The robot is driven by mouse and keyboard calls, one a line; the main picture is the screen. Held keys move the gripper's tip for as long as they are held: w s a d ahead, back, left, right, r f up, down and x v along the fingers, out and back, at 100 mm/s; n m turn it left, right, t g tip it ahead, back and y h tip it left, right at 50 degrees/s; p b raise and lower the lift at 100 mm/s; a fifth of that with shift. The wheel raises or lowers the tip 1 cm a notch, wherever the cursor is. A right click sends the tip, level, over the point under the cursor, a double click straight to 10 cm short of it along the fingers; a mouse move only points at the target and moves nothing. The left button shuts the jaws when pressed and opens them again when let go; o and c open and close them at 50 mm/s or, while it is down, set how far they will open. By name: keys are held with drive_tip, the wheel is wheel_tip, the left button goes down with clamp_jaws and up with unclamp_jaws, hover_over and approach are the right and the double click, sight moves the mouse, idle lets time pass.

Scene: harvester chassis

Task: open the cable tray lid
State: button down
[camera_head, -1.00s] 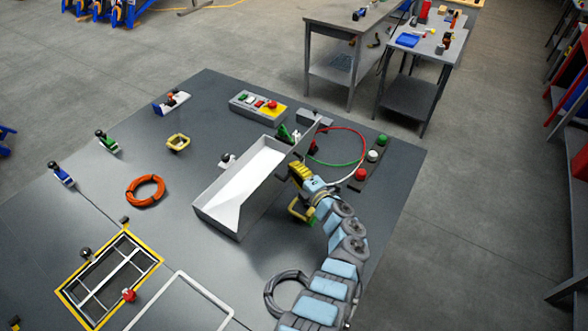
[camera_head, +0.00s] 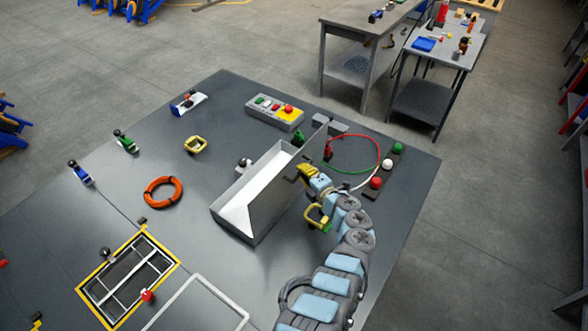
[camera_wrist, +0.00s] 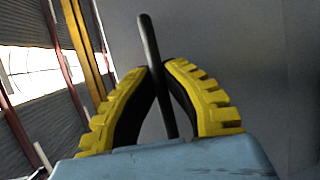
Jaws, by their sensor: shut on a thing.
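The cable tray (camera_head: 229,201) is a long grey box with a white inside, lying on the dark grey platform. Its inside shows from above. A grey panel, which looks like its lid (camera_head: 275,202), stands steeply along the right side. My gripper (camera_head: 304,170) is at the outer right face of this panel, near its far half. In the wrist view my yellow-padded gripper (camera_wrist: 160,68) is shut on a thin dark bar, which looks like the lid's handle (camera_wrist: 149,45). How the handle joins the lid is hidden.
A button box (camera_head: 274,112) lies beyond the tray. A red and green cable loop (camera_head: 353,135) and a strip with coloured knobs (camera_head: 384,170) lie to the right. An orange cable coil (camera_head: 163,191) and a yellow-framed opening (camera_head: 127,278) are at left.

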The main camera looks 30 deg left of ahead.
drive_tip(key=c, duration=1.1)
unclamp_jaws()
drive_tip(key=shift+d, duration=0.1)
drive_tip(key=shift+v, duration=6)
drive_tip(key=shift+f, duration=0.1)
